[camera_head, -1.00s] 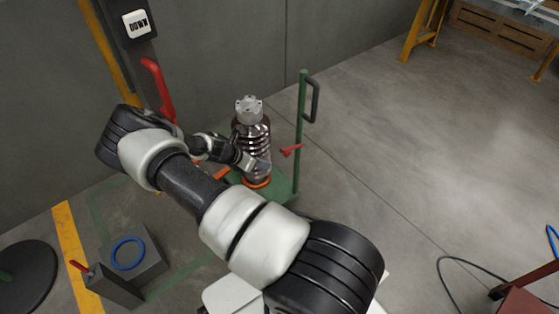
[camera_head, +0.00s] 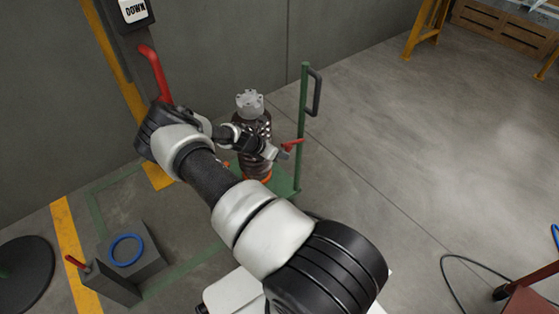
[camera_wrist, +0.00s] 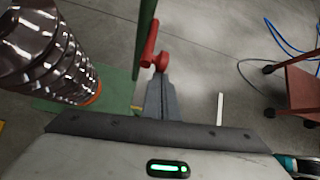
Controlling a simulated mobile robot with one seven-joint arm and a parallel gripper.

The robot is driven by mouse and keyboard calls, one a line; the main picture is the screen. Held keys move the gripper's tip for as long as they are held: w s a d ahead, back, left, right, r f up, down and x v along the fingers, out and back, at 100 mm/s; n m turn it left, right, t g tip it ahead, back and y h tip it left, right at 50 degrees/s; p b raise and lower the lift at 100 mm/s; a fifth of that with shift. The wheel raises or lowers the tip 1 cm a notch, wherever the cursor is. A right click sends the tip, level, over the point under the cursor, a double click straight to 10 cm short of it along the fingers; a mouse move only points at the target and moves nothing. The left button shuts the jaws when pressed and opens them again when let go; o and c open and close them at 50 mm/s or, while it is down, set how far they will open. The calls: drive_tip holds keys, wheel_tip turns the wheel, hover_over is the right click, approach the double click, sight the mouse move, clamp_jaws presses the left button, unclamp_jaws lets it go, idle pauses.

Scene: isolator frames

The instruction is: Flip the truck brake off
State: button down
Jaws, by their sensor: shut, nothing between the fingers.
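The truck is a low green platform (camera_head: 285,187) with a green post (camera_head: 303,125) and a dark handle at its top. The brake is a small red lever (camera_head: 292,144) on the post; in the wrist view the red lever (camera_wrist: 150,48) hangs beside the green post, its rounded lower end at my fingertips. My gripper (camera_head: 281,155) is shut and empty, just left of and below the lever. In the wrist view my gripper (camera_wrist: 159,76) points at the lever's lower end; I cannot tell whether they touch.
A dark ribbed insulator (camera_head: 262,128) with a grey cap stands on the platform, close behind my wrist; it also shows in the wrist view (camera_wrist: 45,55). A larger red lever (camera_head: 153,70) is at the wall column. Open floor lies to the right.

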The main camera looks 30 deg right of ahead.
drive_tip(key=shift+r, duration=0.15)
drive_tip(key=r+y+p, duration=0.1)
drive_tip(key=d+r+y+p, duration=0.1)
drive_tip(key=r+p, duration=0.1)
drive_tip(key=d+r+y+p, duration=0.1)
drive_tip(key=p, duration=0.1)
drive_tip(key=shift+w+d+r+y, duration=0.1)
drive_tip(key=shift+d+r+y, duration=0.1)
drive_tip(key=shift+r+y, duration=0.2)
drive_tip(key=shift+d+r+y, duration=0.7)
drive_tip(key=shift+y, duration=0.3)
drive_tip(key=shift+w+d+r+b, duration=0.15)
drive_tip(key=shift+d+r+b, duration=0.3)
drive_tip(key=shift+d+r, duration=0.6)
drive_tip(key=shift+d, duration=0.1)
